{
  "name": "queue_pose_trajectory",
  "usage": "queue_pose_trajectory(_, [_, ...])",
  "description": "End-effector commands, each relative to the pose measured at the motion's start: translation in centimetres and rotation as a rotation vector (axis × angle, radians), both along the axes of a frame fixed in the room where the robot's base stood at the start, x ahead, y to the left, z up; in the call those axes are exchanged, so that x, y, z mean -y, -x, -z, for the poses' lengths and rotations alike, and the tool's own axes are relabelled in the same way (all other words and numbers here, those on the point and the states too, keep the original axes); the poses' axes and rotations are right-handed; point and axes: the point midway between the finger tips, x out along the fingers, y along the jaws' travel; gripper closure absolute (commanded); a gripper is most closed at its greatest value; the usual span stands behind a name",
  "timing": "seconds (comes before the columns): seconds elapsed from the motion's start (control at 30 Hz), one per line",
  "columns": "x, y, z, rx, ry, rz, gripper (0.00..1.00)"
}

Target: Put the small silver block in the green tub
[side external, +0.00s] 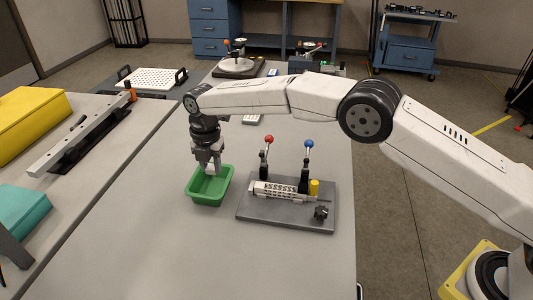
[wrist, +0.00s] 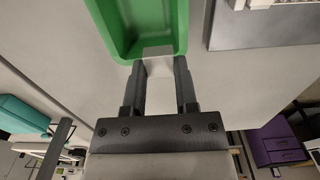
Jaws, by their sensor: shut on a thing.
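The green tub (side external: 209,201) sits on the grey table, and its wall and rim also show at the top of the wrist view (wrist: 112,30). My gripper (side external: 209,167) points down over the back part of the tub. In the wrist view my gripper (wrist: 160,62) is shut on the small silver block (wrist: 157,51), which shows between the fingertips against the green of the tub. In the side view the block is hard to tell from the fingers. Whether it touches the tub floor cannot be told.
A grey fixture plate (side external: 287,219) stands right of the tub, with a lattice specimen (side external: 278,191), a red-knobbed lever (side external: 268,141) and a blue-knobbed lever (side external: 308,146). The table in front of the tub is clear. A white perforated tray (side external: 152,80) lies back left.

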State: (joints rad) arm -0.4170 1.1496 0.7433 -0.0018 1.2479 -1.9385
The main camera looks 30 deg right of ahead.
Motion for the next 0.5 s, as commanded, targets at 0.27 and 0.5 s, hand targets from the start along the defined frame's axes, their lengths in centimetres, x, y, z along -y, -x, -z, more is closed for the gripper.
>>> queue_pose_trajectory(0.27, [-1.4,-0.8,2.0,-0.001,0.001,-0.001,1.0])
queue_pose_trajectory(0.5, [-1.8,-1.0,2.4,0.001,0.0,0.0,1.0])
